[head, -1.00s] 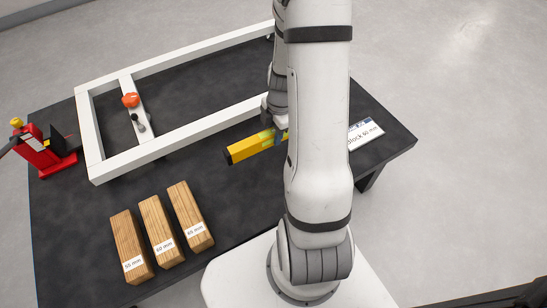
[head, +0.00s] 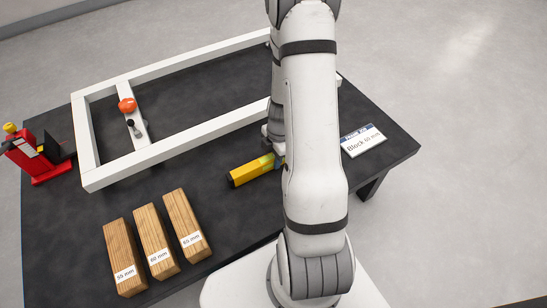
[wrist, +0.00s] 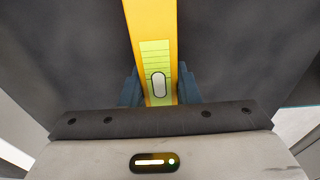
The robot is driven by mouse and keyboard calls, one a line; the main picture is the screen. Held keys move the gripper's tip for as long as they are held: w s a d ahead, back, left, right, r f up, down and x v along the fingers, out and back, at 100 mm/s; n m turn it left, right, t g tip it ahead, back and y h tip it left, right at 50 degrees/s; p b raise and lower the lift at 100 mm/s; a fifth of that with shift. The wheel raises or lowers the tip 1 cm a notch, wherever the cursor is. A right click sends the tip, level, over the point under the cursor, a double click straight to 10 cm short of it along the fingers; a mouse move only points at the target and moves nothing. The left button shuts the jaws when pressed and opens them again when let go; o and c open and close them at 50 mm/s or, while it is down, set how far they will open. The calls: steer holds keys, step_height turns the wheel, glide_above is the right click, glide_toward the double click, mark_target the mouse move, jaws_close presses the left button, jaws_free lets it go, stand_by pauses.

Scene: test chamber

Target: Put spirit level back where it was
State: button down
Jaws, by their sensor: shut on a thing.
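The yellow spirit level (head: 250,171) is over the dark table in front of the white frame, partly hidden behind my arm in the head view. In the wrist view the spirit level (wrist: 152,40) runs up from between the jaws, its green vial showing a pale bubble. My gripper (wrist: 160,88) is shut on it, with a blue finger on each side. In the head view my gripper (head: 274,150) is mostly hidden by my arm. I cannot tell whether the level touches the table.
A white frame (head: 175,142) with an orange knob (head: 127,105) lies on the table (head: 235,225). Wooden blocks labelled 55 mm (head: 124,255), 60 mm (head: 156,240) and 65 mm (head: 186,225) stand front left. A red jack (head: 40,158) is far left, a "Block 60 mm" card (head: 363,142) right.

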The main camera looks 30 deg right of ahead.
steer(key=shift+f, duration=0.15)
steer(key=c, duration=1.1)
jaws_free()
step_height(320, 180, up, 12)
steer(key=d+p, duration=0.1)
steer(key=p, duration=0.3)
steer(key=s+a+r+m, duration=0.4)
steer(key=r+m, duration=0.2)
steer(key=s+a+r+m+h, duration=0.1)
steer(key=s+a+r+m, duration=0.3)
steer(key=a+r+m, duration=0.1)
steer(key=s+a+r+m+t, duration=0.1)
steer(key=s+a+r+m, duration=0.3)
steer(key=r+m, duration=0.3)
steer(key=shift+a+r, duration=0.15)
steer(key=shift+a, duration=0.1)
steer(key=shift+r, duration=0.15)
